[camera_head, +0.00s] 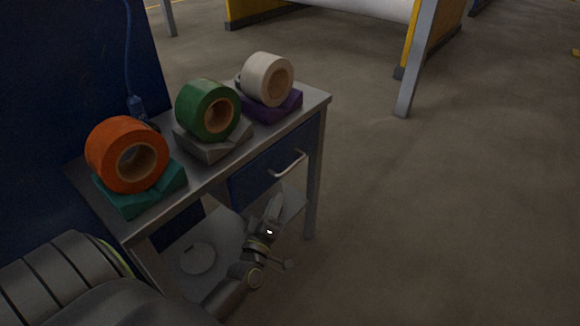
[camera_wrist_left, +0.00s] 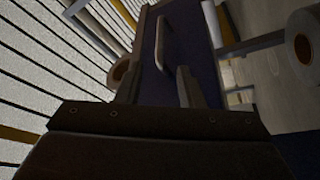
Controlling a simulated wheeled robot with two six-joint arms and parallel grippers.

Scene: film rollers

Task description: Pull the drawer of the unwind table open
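The unwind table (camera_head: 322,130) is a grey metal table with a dark blue drawer (camera_head: 250,184) under its top. The drawer looks shut. A bent metal handle (camera_head: 290,165) sits on the drawer front, and it also shows in the left wrist view (camera_wrist_left: 164,45). My left gripper (camera_head: 275,203) is just below and in front of the handle, apart from it. In the left wrist view its two fingers stand apart, with nothing held between them. My right gripper is not in view.
A lower shelf (camera_head: 215,236) holds a pale disc (camera_head: 198,259). The floor (camera_head: 450,200) to the right is clear.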

